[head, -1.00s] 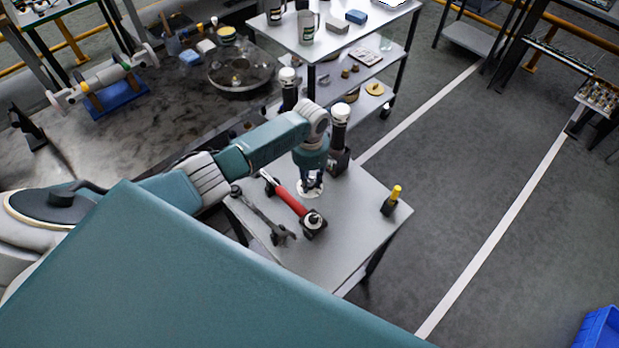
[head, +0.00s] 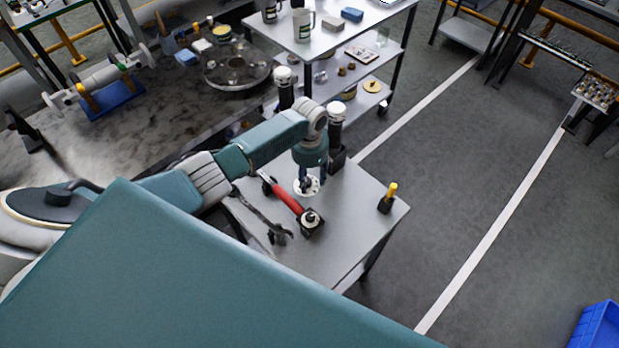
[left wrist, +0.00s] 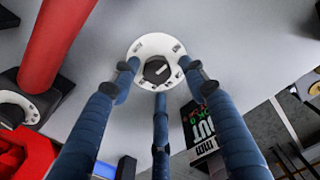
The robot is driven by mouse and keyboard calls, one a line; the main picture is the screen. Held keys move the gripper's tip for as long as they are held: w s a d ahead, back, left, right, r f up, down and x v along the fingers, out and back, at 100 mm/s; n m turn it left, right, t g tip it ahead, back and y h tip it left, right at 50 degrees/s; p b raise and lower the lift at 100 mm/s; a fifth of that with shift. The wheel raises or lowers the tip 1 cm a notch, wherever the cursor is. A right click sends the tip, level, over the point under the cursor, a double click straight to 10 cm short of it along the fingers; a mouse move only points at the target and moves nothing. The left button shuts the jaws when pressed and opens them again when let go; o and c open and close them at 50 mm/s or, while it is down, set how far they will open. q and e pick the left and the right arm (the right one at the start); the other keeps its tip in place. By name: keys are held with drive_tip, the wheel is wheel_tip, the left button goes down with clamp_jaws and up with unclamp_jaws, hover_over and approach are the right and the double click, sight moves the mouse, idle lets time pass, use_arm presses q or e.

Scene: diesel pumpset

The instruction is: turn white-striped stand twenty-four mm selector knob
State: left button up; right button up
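The selector knob (left wrist: 157,70) is black with a pale mark, in the middle of a round white dial plate (left wrist: 142,48) in the left wrist view. In the head view the plate (head: 313,191) is on the small grey table, partly covered by my gripper. My left gripper (head: 307,185) points down over it. In the left wrist view its three blue fingers (left wrist: 158,92) are spread around the knob, with tips near the plate's rim. I see no finger on the knob; contact with the plate is unclear. My right gripper is not in view.
A red-handled tool (head: 287,198) and a dark wrench (head: 262,215) lie left of the dial. Black posts with white bands (head: 336,118) stand behind it. A yellow-topped black item (head: 388,198) stands at the table's right corner. The table front (head: 335,255) is bare.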

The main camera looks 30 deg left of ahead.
sight(310, 180)
use_arm(q)
drive_tip(key=shift+s+a, duration=0.1)
drive_tip(key=shift+r, duration=0.3)
wheel_tip(310, 180, up, 12)
drive_tip(key=shift+f, duration=0.25)
idle(0.3)
